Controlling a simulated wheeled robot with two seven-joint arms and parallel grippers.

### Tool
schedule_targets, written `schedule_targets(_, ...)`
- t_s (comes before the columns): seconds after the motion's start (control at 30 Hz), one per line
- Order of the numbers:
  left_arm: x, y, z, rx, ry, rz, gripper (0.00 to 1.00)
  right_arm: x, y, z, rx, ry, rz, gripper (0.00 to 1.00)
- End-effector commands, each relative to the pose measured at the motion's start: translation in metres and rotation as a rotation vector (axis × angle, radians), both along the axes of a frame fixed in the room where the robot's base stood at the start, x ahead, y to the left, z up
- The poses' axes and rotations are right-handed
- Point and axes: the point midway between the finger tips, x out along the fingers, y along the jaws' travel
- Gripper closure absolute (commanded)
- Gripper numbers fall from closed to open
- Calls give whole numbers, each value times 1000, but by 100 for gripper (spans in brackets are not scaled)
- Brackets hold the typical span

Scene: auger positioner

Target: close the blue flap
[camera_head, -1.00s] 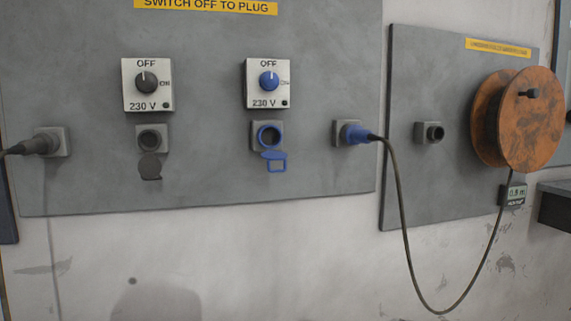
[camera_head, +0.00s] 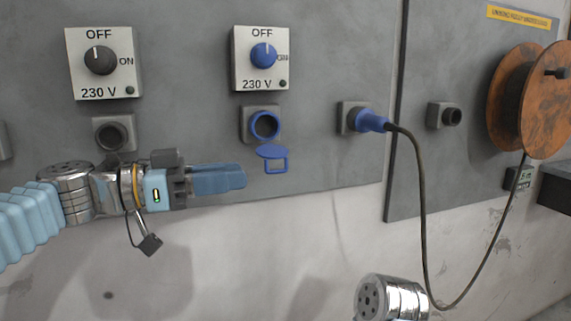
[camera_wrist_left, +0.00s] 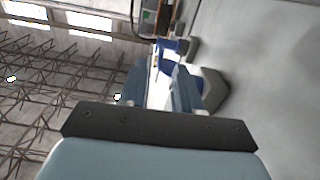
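The blue flap (camera_head: 272,160) hangs open below the blue-ringed socket (camera_head: 265,126), whose round mouth is uncovered. My left gripper (camera_head: 242,177) reaches in from the left in the head view, its blue fingers pointing right. The fingertips are just left of the flap and a little lower, apart from it in the picture. In the left wrist view the two fingers (camera_wrist_left: 160,70) stand apart with a gap, so the gripper is open. Blue parts show beyond and between them, but I cannot tell clearly which is the flap. My right gripper is not in view.
A blue plug (camera_head: 369,120) with a hanging black cable sits in the socket to the right. Two switch boxes are above, one with a blue knob (camera_head: 263,55). A grey socket (camera_head: 114,133) is above my left wrist. An orange reel (camera_head: 545,100) is far right.

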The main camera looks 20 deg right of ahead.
Motion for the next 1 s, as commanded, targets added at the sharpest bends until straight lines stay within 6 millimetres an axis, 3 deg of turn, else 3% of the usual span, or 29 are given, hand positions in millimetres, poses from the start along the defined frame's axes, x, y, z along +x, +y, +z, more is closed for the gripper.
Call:
schedule_targets(0.2,1,-49,2,3,4,-4,67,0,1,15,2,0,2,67)
schedule_targets(0.43,3,-87,1,2,4,-1,67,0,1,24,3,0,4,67)
schedule_targets(0.6,4,-98,-1,3,4,2,67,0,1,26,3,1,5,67)
schedule_targets(0.87,4,-99,-1,3,4,3,67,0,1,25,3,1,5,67)
schedule_targets(1.0,4,-99,-1,3,4,2,89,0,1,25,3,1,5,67)
